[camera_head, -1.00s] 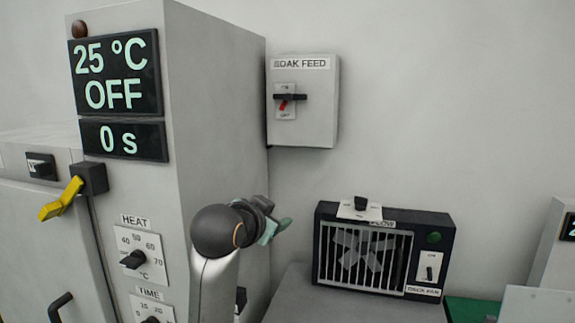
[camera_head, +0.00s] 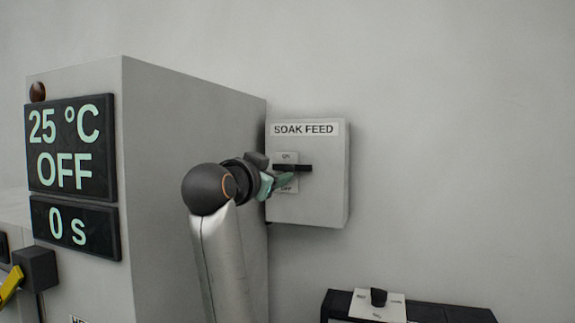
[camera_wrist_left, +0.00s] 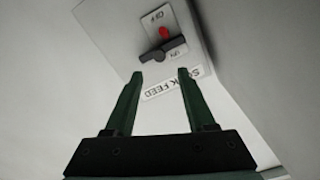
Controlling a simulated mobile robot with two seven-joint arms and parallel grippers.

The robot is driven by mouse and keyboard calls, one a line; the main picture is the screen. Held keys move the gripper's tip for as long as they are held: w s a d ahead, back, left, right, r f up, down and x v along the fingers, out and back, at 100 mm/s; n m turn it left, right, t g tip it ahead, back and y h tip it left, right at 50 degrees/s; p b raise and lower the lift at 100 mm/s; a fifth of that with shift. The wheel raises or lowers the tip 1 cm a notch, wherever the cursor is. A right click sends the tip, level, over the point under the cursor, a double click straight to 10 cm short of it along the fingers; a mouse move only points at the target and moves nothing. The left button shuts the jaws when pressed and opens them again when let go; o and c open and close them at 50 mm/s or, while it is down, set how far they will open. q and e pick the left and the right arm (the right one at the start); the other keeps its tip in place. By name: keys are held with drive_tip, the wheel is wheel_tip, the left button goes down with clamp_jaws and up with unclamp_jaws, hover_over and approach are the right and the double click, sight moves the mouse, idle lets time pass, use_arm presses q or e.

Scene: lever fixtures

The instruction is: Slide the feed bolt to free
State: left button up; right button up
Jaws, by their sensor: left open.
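The feed bolt (camera_head: 294,168) is a black bar lying level across the small ON/OFF plate on the grey SOAK FEED box (camera_head: 325,190).
The grey cabinet (camera_head: 195,150) with the 25 °C display (camera_head: 70,145) stands close on the left, beside my left arm. A yellow lever (camera_head: 10,285) shows at lower left. A black fan unit (camera_head: 445,312) is at lower right. The wall right of the box is clear.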

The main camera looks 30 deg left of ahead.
sight(289, 169)
use_arm(q)
drive_tip(key=p+x, duration=0.2)
drive_tip(key=x, duration=0.6)
drive_tip(key=shift+w+f, duration=0.1)
clamp_jaws()
idle(1.2)
